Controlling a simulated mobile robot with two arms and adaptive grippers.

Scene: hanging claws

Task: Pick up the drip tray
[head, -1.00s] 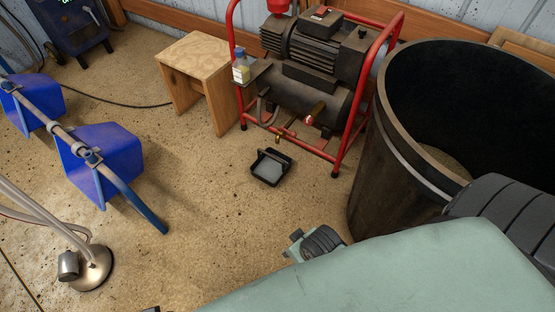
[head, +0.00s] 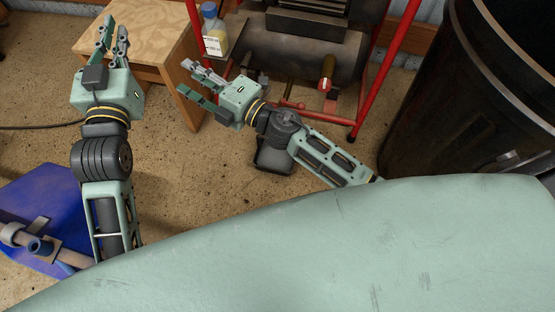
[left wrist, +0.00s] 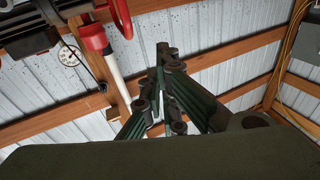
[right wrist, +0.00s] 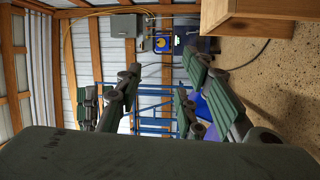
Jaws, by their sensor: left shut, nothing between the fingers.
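The drip tray (head: 272,158) is a small dark tray on the floor in front of the machine in the head view. My right arm covers much of it. My right gripper (head: 184,77) is open and empty, up and to the left of the tray in the picture, pointing left. Its spread fingers also show in the right wrist view (right wrist: 160,75). My left gripper (head: 114,28) is shut and empty further left, in front of the stool in the picture. Its fingers come together in the left wrist view (left wrist: 168,58). Neither gripper touches the tray.
A wooden stool (head: 150,28) stands at the upper left. The machine's red frame (head: 376,85) and a bottle (head: 214,32) are behind the tray. A large dark barrel (head: 440,110) stands at the right. A blue object (head: 45,205) is at lower left.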

